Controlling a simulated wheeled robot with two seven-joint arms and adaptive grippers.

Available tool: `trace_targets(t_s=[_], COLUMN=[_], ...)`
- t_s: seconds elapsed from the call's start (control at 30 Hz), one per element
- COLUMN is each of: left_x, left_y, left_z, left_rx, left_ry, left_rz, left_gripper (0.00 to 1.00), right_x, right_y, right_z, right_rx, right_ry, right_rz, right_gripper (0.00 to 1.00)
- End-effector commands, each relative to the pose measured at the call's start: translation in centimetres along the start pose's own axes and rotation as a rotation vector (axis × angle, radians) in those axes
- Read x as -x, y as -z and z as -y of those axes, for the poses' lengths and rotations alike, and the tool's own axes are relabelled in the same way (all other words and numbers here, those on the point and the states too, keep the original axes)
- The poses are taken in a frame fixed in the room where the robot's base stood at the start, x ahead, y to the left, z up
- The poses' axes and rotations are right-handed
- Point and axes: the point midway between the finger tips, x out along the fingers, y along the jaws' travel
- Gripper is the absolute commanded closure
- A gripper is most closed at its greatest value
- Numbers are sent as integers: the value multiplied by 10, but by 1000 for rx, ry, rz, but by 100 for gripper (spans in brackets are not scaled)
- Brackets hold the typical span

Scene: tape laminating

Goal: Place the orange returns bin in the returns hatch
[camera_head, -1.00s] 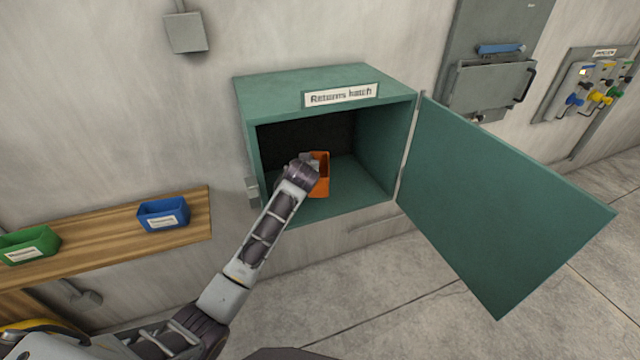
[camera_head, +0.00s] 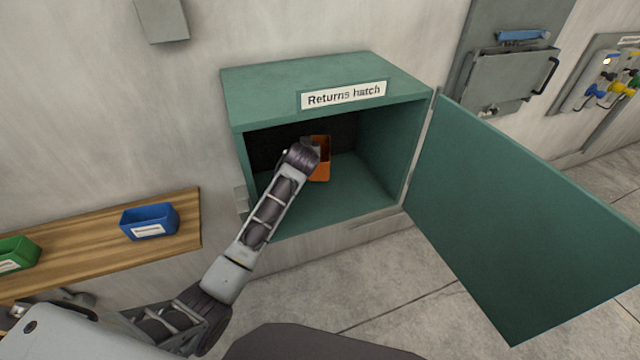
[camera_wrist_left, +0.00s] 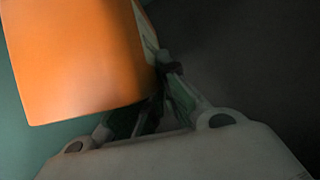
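The orange returns bin (camera_head: 322,168) is inside the open green returns hatch (camera_head: 390,145), toward the back and partly hidden by my left wrist. My left gripper (camera_head: 311,148) is at the bin's left side, its fingers mostly hidden in the head view. In the left wrist view the bin (camera_wrist_left: 75,60) fills the upper left, and the fingers (camera_wrist_left: 163,75) meet at its labelled edge and appear shut on its wall. I cannot tell clearly whether the bin's base touches the hatch floor. My right gripper is not in view.
The hatch door (camera_head: 520,215) stands wide open to the right. A wooden shelf (camera_head: 90,255) at left holds a blue bin (camera_head: 150,222) and a green bin (camera_head: 15,256). The right part of the hatch floor is clear.

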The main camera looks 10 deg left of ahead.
Motion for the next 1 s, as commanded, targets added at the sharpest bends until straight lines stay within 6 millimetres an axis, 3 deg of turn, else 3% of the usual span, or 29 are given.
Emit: trace_targets(t_s=[0.47,1.0], left_x=[-1,-29], left_y=[-2,-52], left_z=[0,0], left_rx=[0,0], left_ry=[0,0], left_rz=[0,-1], left_gripper=[100,100], right_x=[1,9], right_y=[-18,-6], right_z=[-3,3], right_rx=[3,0], right_ry=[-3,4], right_rz=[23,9], right_gripper=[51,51])
